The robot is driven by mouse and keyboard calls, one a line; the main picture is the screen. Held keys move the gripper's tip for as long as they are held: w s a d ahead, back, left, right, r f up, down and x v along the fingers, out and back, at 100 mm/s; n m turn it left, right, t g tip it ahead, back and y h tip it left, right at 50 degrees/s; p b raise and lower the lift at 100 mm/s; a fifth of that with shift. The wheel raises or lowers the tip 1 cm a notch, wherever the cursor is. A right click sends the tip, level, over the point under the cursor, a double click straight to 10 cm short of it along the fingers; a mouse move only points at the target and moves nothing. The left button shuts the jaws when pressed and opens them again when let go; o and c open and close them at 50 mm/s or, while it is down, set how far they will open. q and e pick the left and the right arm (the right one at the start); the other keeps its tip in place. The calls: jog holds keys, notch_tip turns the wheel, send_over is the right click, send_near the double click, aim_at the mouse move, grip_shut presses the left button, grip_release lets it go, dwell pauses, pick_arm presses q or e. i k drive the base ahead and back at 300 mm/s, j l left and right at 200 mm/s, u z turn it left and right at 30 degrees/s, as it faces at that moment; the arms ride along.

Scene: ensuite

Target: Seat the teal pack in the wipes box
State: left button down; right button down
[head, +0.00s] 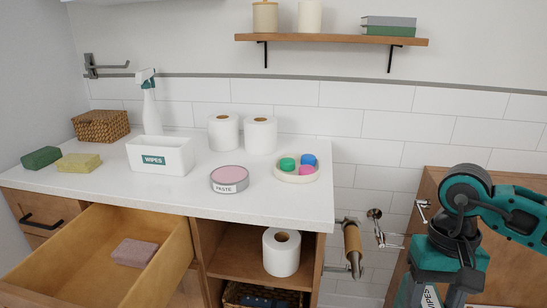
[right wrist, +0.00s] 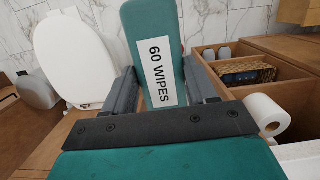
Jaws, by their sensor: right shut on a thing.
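The teal pack (right wrist: 155,40) has a white label reading "60 WIPES". In the right wrist view it is between the two fingers of my right gripper (right wrist: 161,75), which is shut on it. In the head view my right arm comes in at the right, and the pack's label (head: 430,297) shows low at the bottom edge, mostly hidden by the arm. The wipes box (head: 175,160) is white, open-topped and labelled "WIPES". It stands upright on the counter, far to the left of my right gripper. My left gripper is not in view.
On the counter, a spray bottle (head: 152,112) stands behind the box, sponges (head: 79,163) lie left, and a paste tin (head: 230,182) and a dish (head: 297,177) stand right. A drawer (head: 75,262) is open below. A wall-mounted roll holder (head: 352,248) sticks out between counter and arm.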

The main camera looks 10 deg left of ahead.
aim_at(164, 166)
jog(key=i+l+u, duration=0.1)
jog(key=u, duration=1.1)
jog(key=k+l, duration=0.05)
